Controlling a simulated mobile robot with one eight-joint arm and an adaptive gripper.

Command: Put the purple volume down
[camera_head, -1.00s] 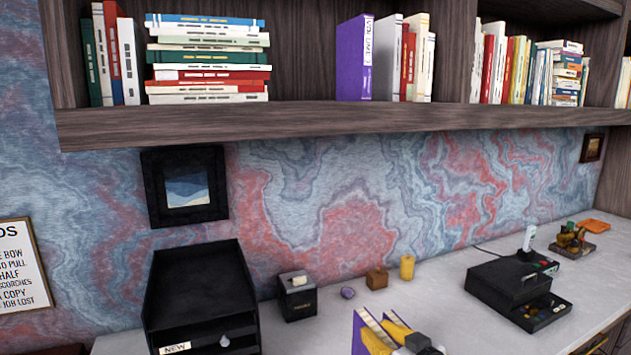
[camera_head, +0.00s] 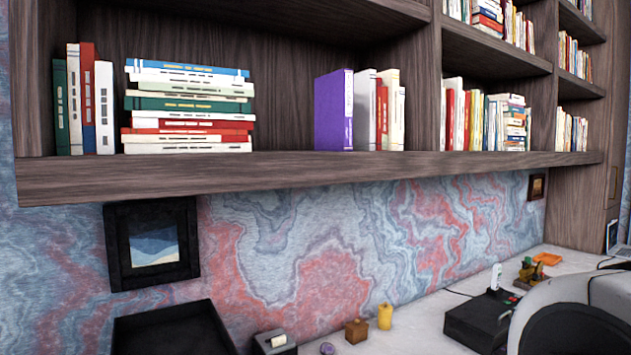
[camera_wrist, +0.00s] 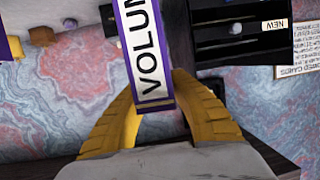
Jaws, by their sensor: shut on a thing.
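My gripper (camera_wrist: 156,88) is shut on a purple volume (camera_wrist: 171,45), seen in the wrist view. The volume has a white spine label with large dark letters, partly cut off at the top edge. The yellow fingers lie on either side of it. The held volume and my gripper are outside the head view. Another purple volume (camera_head: 330,112) stands upright on the shelf, left of a white book.
The shelf board (camera_head: 300,172) has a stack of flat books (camera_head: 190,105) on the left. Bare room lies between that stack and the standing purple volume. Below are a framed picture (camera_head: 153,245), black tray (camera_head: 170,330) and yellow candle (camera_head: 385,316).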

